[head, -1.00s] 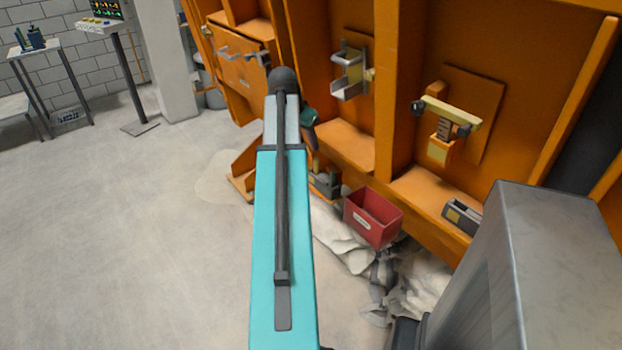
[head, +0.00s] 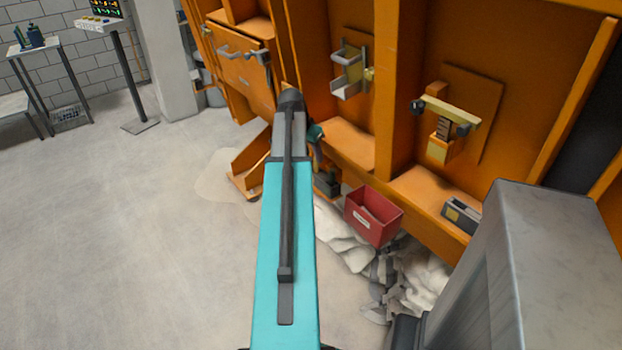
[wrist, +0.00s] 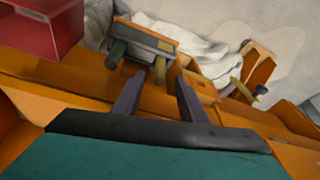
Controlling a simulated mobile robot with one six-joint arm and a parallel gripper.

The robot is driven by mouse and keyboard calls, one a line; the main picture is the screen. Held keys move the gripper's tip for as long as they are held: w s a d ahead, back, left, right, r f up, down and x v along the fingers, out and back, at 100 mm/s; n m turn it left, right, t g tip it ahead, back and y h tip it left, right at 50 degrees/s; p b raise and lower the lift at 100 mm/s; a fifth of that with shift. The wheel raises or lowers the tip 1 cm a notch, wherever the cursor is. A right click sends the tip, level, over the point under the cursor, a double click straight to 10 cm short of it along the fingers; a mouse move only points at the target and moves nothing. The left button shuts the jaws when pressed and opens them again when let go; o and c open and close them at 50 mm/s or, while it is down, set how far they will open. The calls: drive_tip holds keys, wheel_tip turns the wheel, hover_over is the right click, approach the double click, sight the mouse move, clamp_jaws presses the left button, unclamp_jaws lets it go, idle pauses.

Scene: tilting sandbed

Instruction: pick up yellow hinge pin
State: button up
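My gripper (wrist: 158,100) is open in the wrist view, its two dark fingers apart with orange structure showing between and beyond them. In the head view my teal arm hides most of the gripper. I cannot identify the yellow hinge pin for certain. In the wrist view a short yellowish cylinder (wrist: 160,69) stands at the near side of a grey box, just beyond the fingers. A small yellow piece with a dark knob (wrist: 259,91) lies farther right. The head view shows a small yellow piece (head: 370,75) beside a grey bracket. Nothing is seen held.
The red bin (head: 373,216) stands right of my arm, and at the upper left in the wrist view (wrist: 40,28). The grey box (head: 327,184) sits low by the orange frame (head: 390,90). A yellow bar (head: 452,112) crosses a plate at right. Open floor lies left.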

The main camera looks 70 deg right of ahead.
sight(316, 162)
drive_tip(key=shift+d+f, duration=0.15)
drive_tip(key=shift+f, duration=0.25)
drive_tip(key=shift+p+x, duration=0.45)
drive_tip(key=shift+x, duration=2.15)
drive_tip(key=shift+d, duration=0.1)
drive_tip(key=shift+c, duration=0.4)
drive_tip(key=shift+r, duration=0.1)
clamp_jaws()
